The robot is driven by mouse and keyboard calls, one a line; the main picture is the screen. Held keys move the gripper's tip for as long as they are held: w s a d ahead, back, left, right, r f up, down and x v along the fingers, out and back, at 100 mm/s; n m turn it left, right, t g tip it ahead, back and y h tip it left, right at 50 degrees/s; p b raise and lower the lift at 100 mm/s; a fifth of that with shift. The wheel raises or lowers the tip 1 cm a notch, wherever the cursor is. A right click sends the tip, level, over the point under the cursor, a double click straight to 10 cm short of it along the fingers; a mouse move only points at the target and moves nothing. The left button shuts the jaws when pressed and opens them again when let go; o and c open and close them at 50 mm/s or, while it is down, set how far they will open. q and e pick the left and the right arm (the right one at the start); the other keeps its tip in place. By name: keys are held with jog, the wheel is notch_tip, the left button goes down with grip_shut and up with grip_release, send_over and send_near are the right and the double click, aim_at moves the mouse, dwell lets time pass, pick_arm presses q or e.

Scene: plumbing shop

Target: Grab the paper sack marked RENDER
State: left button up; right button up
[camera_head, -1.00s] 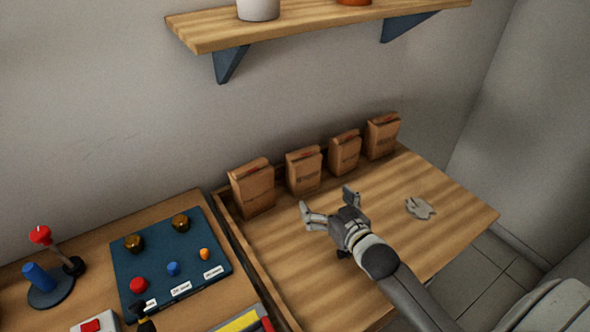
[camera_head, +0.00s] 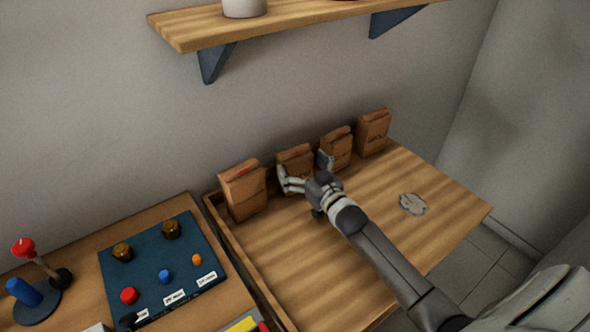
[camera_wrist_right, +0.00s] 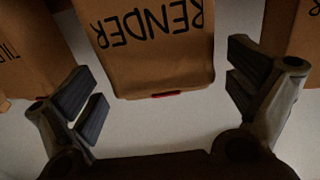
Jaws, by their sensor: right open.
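The brown paper sack marked RENDER (camera_wrist_right: 155,50) shows upside down in the right wrist view, with a small red tab at its folded end. In the head view it appears to be the second sack from the left (camera_head: 294,155), partly hidden by my right gripper. My right gripper (camera_head: 304,168) is open in front of that sack. In the right wrist view its fingers (camera_wrist_right: 163,92) stand apart, one toward each side of the sack, with visible gaps and no contact seen. My left gripper is not in view.
Similar sacks stand close by: one left (camera_head: 243,188), two right (camera_head: 336,148) (camera_head: 373,132). A grey flat piece (camera_head: 412,204) lies on the wooden bench (camera_head: 300,260). A shelf (camera_head: 290,22) hangs above. A blue control panel (camera_head: 150,262) is at left.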

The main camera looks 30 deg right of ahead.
aim_at(295, 157)
jog(key=w, duration=0.3)
jog(key=shift+w+a, duration=0.15)
jog(key=shift+w, duration=0.1)
jog(key=shift+c, duration=0.4)
jog(key=c, duration=1.4)
jog(key=shift+r, duration=0.2)
jog(key=shift+c, duration=0.8)
